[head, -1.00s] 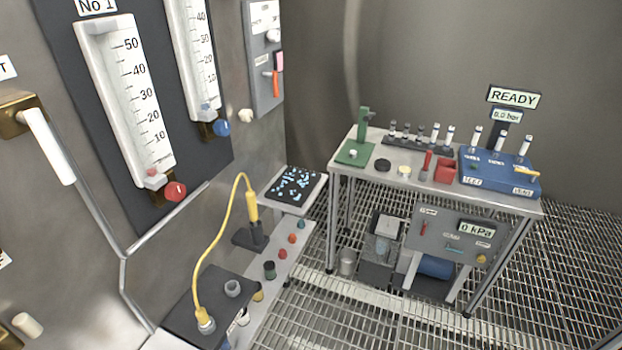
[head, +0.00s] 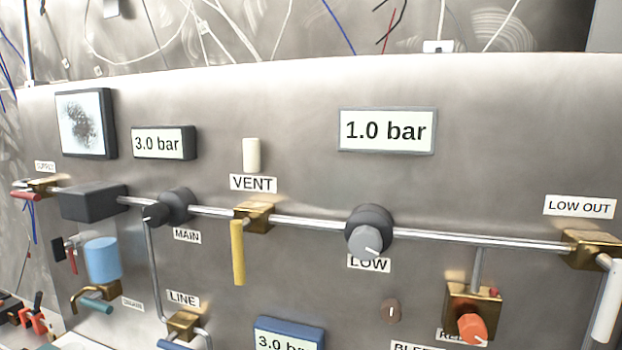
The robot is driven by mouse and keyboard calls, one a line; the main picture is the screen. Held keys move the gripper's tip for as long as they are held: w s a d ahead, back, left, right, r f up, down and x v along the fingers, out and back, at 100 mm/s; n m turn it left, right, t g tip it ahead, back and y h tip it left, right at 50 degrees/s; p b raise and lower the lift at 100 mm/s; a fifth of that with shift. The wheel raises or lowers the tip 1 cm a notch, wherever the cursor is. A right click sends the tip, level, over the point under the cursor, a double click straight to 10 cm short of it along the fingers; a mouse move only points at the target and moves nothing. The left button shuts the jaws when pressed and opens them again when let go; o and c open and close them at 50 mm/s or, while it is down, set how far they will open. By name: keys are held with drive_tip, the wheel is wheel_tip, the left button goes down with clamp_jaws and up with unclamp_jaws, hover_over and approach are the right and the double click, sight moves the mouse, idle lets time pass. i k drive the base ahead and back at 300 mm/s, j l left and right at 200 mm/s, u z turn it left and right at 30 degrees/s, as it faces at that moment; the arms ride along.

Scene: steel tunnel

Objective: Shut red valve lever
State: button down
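A red valve lever (head: 26,195) sits at the far left of the panel in the head view, on a brass valve body (head: 42,186) under a small label that seems to read SUPPLY. The lever is small here and points left, roughly level, close to the line of the pipe. A second, smaller red handle (head: 72,260) hangs lower down on a dark fitting. My gripper is not in view.
A steel pipe runs across the panel (head: 300,190). A yellow VENT lever (head: 238,252) and a white LOW OUT lever (head: 606,300) hang down. Knobs marked MAIN (head: 168,208) and LOW (head: 368,232) stick out. Displays read 3.0 bar (head: 163,143) and 1.0 bar (head: 387,131).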

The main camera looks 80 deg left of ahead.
sight(31, 195)
drive_tip(key=u, duration=0.4)
drive_tip(key=i+j+u, duration=0.1)
drive_tip(key=u, duration=0.65)
drive_tip(key=i+u, duration=0.15)
drive_tip(key=u, duration=0.7)
drive_tip(key=k+u, duration=0.15)
drive_tip(key=u, duration=0.3)
drive_tip(key=j+u, duration=0.1)
drive_tip(key=u, duration=0.35)
drive_tip(key=j+u, duration=0.1)
drive_tip(key=u, duration=0.35)
drive_tip(key=k+j, duration=0.05)
